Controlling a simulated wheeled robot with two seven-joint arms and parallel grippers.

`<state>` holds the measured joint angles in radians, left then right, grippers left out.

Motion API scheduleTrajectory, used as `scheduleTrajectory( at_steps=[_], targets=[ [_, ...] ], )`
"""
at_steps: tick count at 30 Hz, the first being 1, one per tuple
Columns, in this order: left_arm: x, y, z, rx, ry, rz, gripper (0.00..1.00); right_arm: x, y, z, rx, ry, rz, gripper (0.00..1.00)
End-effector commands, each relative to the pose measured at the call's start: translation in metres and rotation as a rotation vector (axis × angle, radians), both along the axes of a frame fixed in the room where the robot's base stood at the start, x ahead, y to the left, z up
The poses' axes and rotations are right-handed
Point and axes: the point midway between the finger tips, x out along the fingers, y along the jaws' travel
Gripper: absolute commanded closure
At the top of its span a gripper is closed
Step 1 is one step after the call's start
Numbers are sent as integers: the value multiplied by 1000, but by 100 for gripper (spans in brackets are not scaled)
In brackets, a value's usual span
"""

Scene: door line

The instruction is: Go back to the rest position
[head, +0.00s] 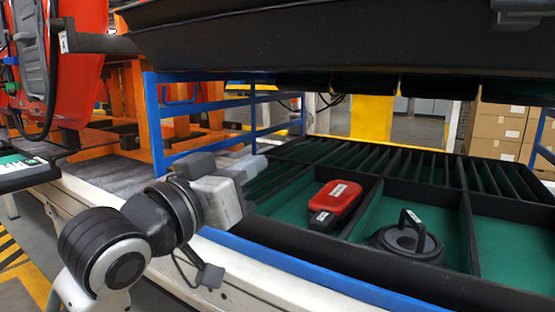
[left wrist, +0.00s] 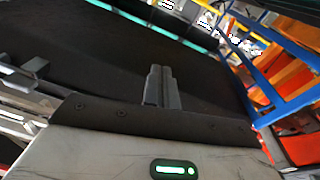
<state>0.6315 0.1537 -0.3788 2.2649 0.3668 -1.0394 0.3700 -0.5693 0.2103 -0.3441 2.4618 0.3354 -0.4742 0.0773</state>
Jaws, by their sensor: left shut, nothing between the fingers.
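My left gripper (head: 248,168) comes in from the left in the head view and hangs over the near left edge of the tray rack. Its fingers are together and hold nothing; they also show shut in the left wrist view (left wrist: 161,88). My right gripper is in neither view. A red and black case (head: 337,200) lies in a green-lined compartment to the right of the left gripper, apart from it. A round black part with a handle (head: 405,240) lies in the compartment further right.
A large dark panel (head: 330,40) hangs low above the rack. Blue rails (head: 215,108) stand behind the left gripper, with orange frames (head: 150,110) beyond. The rack's black dividers (head: 370,205) separate the compartments. Cardboard boxes (head: 497,130) stand at the back right.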

Motion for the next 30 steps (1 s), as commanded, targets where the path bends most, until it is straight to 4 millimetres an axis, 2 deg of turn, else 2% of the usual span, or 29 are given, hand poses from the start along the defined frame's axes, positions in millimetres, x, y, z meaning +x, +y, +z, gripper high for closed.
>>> scheduleTrajectory(
  at_steps=[1, 6, 9, 12, 18, 24, 26, 30],
  targets=[
    [-3, 2, -35, -6, 47, -3, 100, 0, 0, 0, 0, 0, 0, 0],
    [-28, 7, -126, -29, 147, -5, 100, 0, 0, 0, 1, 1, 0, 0],
    [-52, 11, -171, -43, 203, 2, 100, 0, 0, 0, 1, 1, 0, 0],
    [-76, 16, -204, -50, 249, 13, 100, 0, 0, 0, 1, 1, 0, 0],
    [-116, 23, -245, -61, 319, 36, 100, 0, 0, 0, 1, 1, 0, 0],
    [-154, 29, -273, -66, 378, 59, 100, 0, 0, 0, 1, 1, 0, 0],
    [-152, 31, -256, -52, 381, 72, 100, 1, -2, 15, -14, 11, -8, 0],
    [-150, 37, -244, -10, 405, 100, 100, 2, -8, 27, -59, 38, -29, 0]
  ],
)
